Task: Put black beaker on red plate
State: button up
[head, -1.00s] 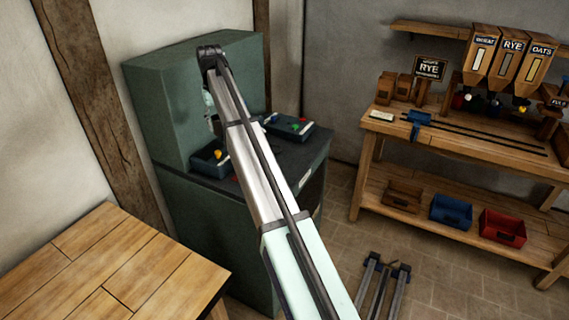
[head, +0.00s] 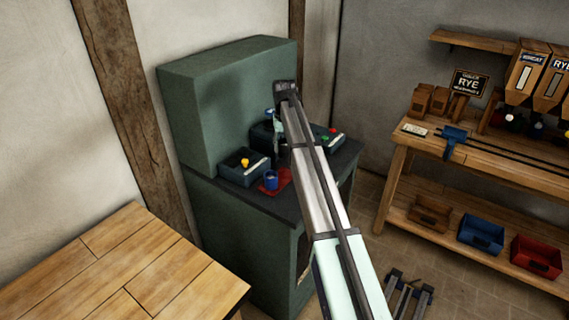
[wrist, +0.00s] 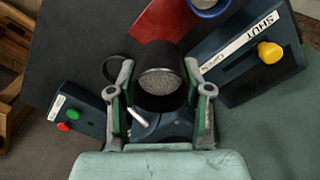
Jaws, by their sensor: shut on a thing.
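In the wrist view, my gripper (wrist: 160,68) is shut on the black beaker (wrist: 157,58), with a finger on each side. The beaker's open mouth shows grey, grainy contents, and its loop handle sticks out to the left. The red plate (wrist: 160,28) lies just beyond the beaker, which overlaps its near edge in the picture; I cannot tell the height between them. In the head view, the red plate (head: 284,179) lies on the dark counter. My arm hides the beaker and most of the gripper there.
A blue cup (head: 271,181) stands at the red plate, also seen in the wrist view (wrist: 208,6). A box with a yellow knob (head: 243,168) is beside it. A box with green and red buttons (head: 328,138) is farther right. A green cabinet (head: 225,105) rises behind.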

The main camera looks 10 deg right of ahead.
jog(key=shift+f+p, duration=1.15)
jog(key=shift+f, duration=3.55)
jog(key=shift+f, duration=0.2)
jog(key=o, duration=1.2)
jog(key=shift+o, duration=0.2)
jog(key=shift+r, duration=0.1)
notch_tip(320, 180, up, 12)
jog(key=b, duration=0.3)
jog(key=shift+r, duration=0.1)
